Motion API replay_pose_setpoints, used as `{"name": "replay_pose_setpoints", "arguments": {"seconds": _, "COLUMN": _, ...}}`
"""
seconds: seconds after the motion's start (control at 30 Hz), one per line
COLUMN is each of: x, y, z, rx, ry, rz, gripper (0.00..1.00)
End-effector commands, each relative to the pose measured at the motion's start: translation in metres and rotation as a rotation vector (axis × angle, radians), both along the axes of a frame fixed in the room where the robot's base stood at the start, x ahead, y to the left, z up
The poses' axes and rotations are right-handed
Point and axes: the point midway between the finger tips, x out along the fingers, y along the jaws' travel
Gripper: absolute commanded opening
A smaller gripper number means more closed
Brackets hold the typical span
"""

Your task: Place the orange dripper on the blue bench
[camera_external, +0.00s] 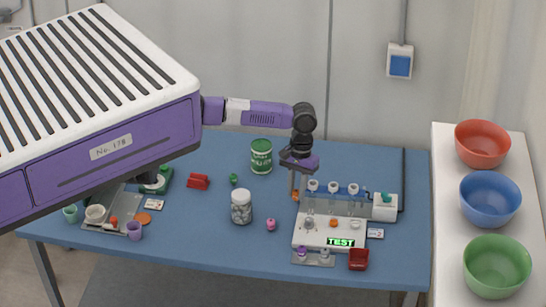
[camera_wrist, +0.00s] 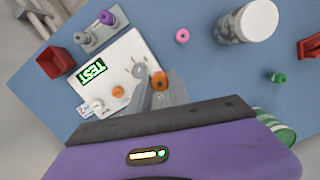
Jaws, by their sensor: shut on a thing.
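The orange dripper (camera_wrist: 159,81) is between the tips of my gripper (camera_wrist: 152,90) in the wrist view. In the external view my gripper (camera_external: 296,186) points down, shut on the dripper (camera_external: 295,197), at the left edge of the white test unit. The fingers hide part of the dripper. I cannot tell whether it touches the bench. The blue bench (camera_external: 200,235) lies below, with bare surface left of the gripper.
The white test unit (camera_external: 312,238) with a lit TEST display stands right of my gripper. A clear jar (camera_external: 241,208), pink dripper (camera_external: 271,225), green can (camera_external: 261,157), green dripper (camera_external: 234,179) and red holder (camera_external: 198,182) stand to the left. A red box (camera_external: 358,260) is at the front.

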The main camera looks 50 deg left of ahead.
Motion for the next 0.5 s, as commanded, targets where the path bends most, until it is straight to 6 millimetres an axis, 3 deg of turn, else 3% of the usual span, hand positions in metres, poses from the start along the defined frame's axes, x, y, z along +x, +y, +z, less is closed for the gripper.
{"name": "replay_pose_setpoints", "arguments": {"seconds": 0.27, "x": 0.037, "y": 0.052, "z": 0.029, "rx": 0.0, "ry": -0.003, "rz": 0.473, "gripper": 0.0}}
{"name": "replay_pose_setpoints", "arguments": {"seconds": 0.5, "x": 0.061, "y": 0.1, "z": 0.063, "rx": -0.002, "ry": -0.003, "rz": 1.01, "gripper": 0.0}}
